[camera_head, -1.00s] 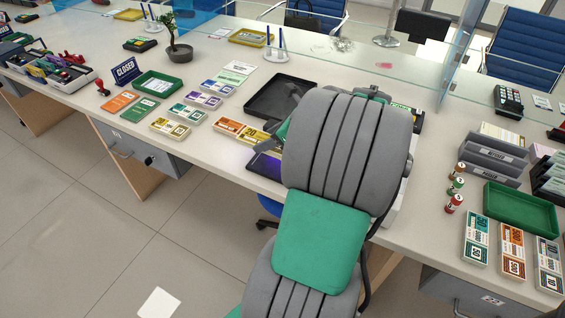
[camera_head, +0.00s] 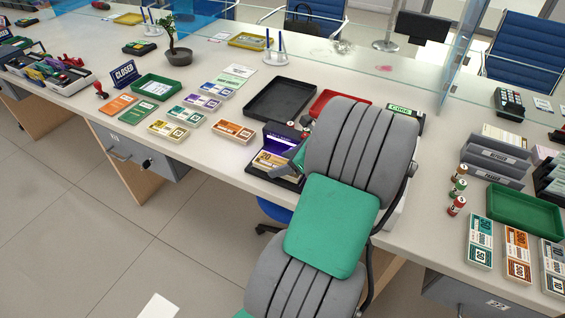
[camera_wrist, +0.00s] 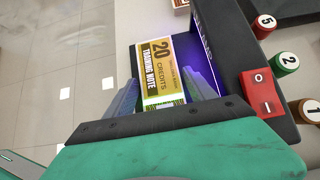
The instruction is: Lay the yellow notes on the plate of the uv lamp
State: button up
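The yellow notes (camera_head: 268,163), marked 20 credits, are a banded bundle inside the front of the uv lamp (camera_head: 283,134), over its plate. In the wrist view the notes (camera_wrist: 161,66) lie lengthwise under the violet glow of the lamp (camera_wrist: 225,50). In the head view my gripper (camera_head: 288,168) is partly hidden by my arm. I cannot tell whether the notes touch the plate, which is mostly covered.
An orange bundle (camera_head: 233,131) lies left of the lamp, with more bundles beyond. A black tray (camera_head: 281,98) and a red tray (camera_head: 338,99) stand behind it. In the wrist view a red switch (camera_wrist: 262,92) and numbered rolls (camera_wrist: 286,63) are at the right.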

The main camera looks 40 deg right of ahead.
jog(key=shift+o, duration=1.1)
jog(key=shift+r, duration=0.1)
jog(key=p+v, duration=0.3)
jog(key=v, duration=0.9)
jog(key=w+a+f+n+g, duration=0.1)
jog(key=w+a+n+g, duration=0.1)
jog(key=w+a+n, duration=0.4)
jog(key=w+a+n+g, duration=0.2)
jog(key=a+n, duration=0.5)
jog(key=a, duration=0.2)
jog(key=s+a+n+g+h, duration=0.1)
jog(key=s+a+n, duration=0.2)
jog(key=a+n, duration=0.4)
jog(key=s+a+n+g+h, duration=0.1)
jog(key=s+a+n+h, duration=0.1)
jog(key=a+n, duration=0.6)
jog(key=s+n, duration=0.1)
jog(key=n, duration=0.3)
jog(key=shift+s+a+f+b, duration=0.3)
jog(key=shift+s+f, duration=0.05)
jog(key=shift+s, duration=0.05)
